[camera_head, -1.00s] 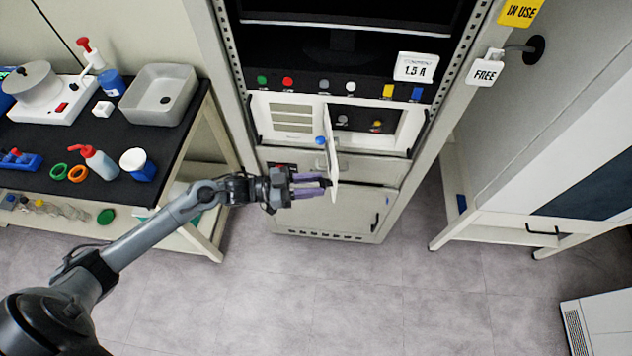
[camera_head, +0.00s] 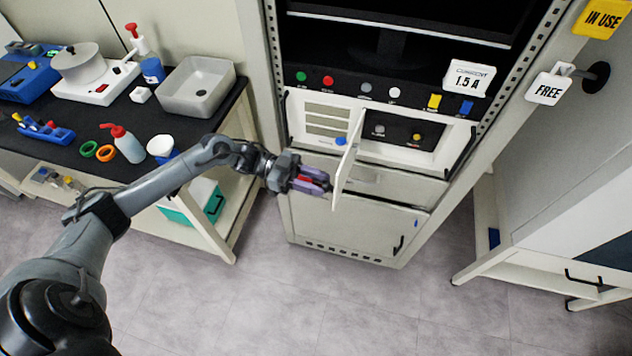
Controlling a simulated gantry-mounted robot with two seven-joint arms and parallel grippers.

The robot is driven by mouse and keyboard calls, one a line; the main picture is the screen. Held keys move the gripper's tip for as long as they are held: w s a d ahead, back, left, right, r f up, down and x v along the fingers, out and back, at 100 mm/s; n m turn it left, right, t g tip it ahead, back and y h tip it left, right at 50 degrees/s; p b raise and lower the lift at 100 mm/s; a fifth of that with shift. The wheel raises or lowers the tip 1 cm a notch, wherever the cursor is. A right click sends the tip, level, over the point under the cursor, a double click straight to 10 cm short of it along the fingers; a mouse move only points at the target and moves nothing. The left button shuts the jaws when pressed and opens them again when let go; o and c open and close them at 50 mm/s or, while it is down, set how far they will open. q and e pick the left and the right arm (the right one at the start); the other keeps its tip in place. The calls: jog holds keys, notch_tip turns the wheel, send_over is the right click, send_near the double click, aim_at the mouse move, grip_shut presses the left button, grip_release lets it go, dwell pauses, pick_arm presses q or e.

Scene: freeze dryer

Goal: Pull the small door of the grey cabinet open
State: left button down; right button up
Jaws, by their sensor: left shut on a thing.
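The grey cabinet (camera_head: 320,222) stands at the centre. Its small door (camera_head: 347,172) stands open, swung out towards me and seen nearly edge-on. A blue knob (camera_head: 340,141) shows beside the door. Behind it, the opened compartment (camera_head: 400,130) shows a dark panel with a grey and a yellow knob. My left gripper (camera_head: 318,183) is at the left side of the door, low down, with its purple fingers shut on the door. The exact contact is too small to see. My right gripper is not in view.
A dark-topped bench (camera_head: 85,185) with bottles, rings and a grey basin (camera_head: 196,88) stands left, close to my left arm. A white cabinet (camera_head: 570,200) stands right, with a FREE tag (camera_head: 548,89) above. Floor (camera_head: 290,305) in front is clear.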

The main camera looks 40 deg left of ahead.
pick_arm(q)
jog(key=c, duration=0.8)
grip_release()
jog(key=shift+v, duration=5.4)
